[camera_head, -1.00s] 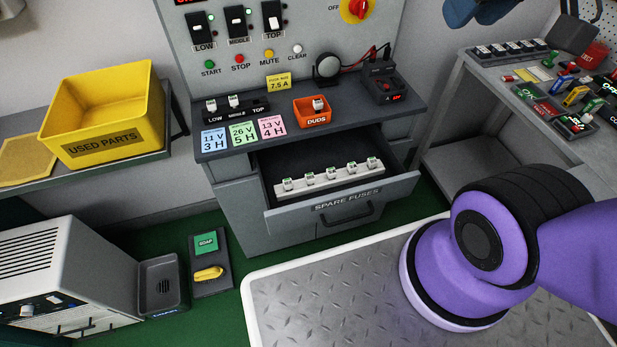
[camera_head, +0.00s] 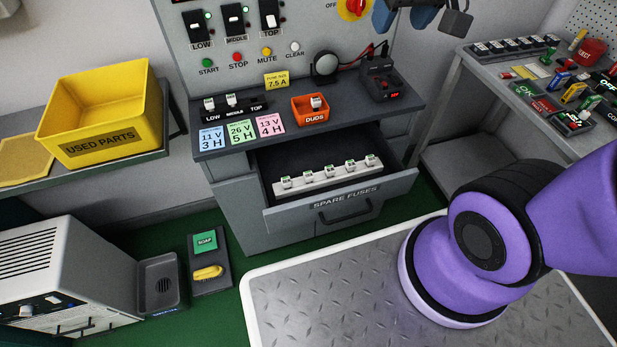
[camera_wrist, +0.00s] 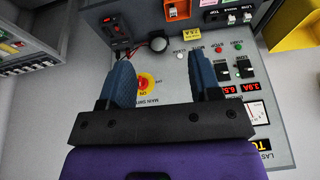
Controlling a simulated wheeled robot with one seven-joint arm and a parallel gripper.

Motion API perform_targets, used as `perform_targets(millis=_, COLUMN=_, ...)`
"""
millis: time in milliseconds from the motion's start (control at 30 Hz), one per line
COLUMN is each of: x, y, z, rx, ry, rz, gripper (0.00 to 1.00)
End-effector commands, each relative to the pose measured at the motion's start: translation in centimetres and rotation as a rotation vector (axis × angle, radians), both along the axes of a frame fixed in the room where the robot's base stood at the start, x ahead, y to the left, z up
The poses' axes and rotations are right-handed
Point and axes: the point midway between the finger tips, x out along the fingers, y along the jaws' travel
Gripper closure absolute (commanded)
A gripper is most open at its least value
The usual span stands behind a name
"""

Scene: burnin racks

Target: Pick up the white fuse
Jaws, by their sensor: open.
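Several white fuses with green marks stand in a row in a white holder (camera_head: 329,180) inside the open spare fuses drawer (camera_head: 343,200). Another white fuse (camera_head: 316,102) stands in the orange duds box (camera_head: 310,111). Two more white fuses, one (camera_head: 209,104) at low and one (camera_head: 232,101) at middle, sit in the black low-middle-top block (camera_head: 246,112); its top place looks empty. My gripper (camera_head: 408,14) is at the upper edge of the head view, above and right of the bench. In the wrist view, my gripper (camera_wrist: 160,62) has its blue fingers wide apart with nothing between them.
A grey panel (camera_head: 330,25) with switches rises behind the bench. A black device (camera_head: 380,82) with red and black leads stands at the bench's right. A yellow used parts bin (camera_head: 100,115) is at left. A side table (camera_head: 475,62) with assorted items is at right.

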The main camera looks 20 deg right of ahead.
Motion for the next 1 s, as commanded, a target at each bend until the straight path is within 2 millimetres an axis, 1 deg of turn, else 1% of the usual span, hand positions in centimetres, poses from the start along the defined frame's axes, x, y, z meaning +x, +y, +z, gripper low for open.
perform_targets(millis=33, x=1.0, y=0.4, z=-1.1, rx=0.0, ry=0.022, rz=0.003, gripper=0.43)
perform_targets(millis=200, x=4.1, y=1.9, z=-4.6, rx=0.004, ry=0.067, rz=0.004, gripper=0.43)
perform_targets(millis=367, x=6.6, y=3.4, z=-8.3, rx=0.006, ry=0.11, rz=0.005, gripper=0.43)
perform_targets(millis=500, x=8.3, y=4.8, z=-12.0, rx=0.005, ry=0.148, rz=0.006, gripper=0.43)
perform_targets(millis=567, x=8.9, y=5.4, z=-13.6, rx=0.004, ry=0.164, rz=0.007, gripper=0.43)
perform_targets(millis=733, x=10.1, y=7.1, z=-18.6, rx=0.0, ry=0.208, rz=0.007, gripper=0.43)
perform_targets(millis=967, x=10.7, y=9.2, z=-25.8, rx=-0.009, ry=0.268, rz=0.008, gripper=0.43)
perform_targets(millis=1000, x=10.6, y=9.6, z=-27.1, rx=-0.011, ry=0.279, rz=0.008, gripper=0.43)
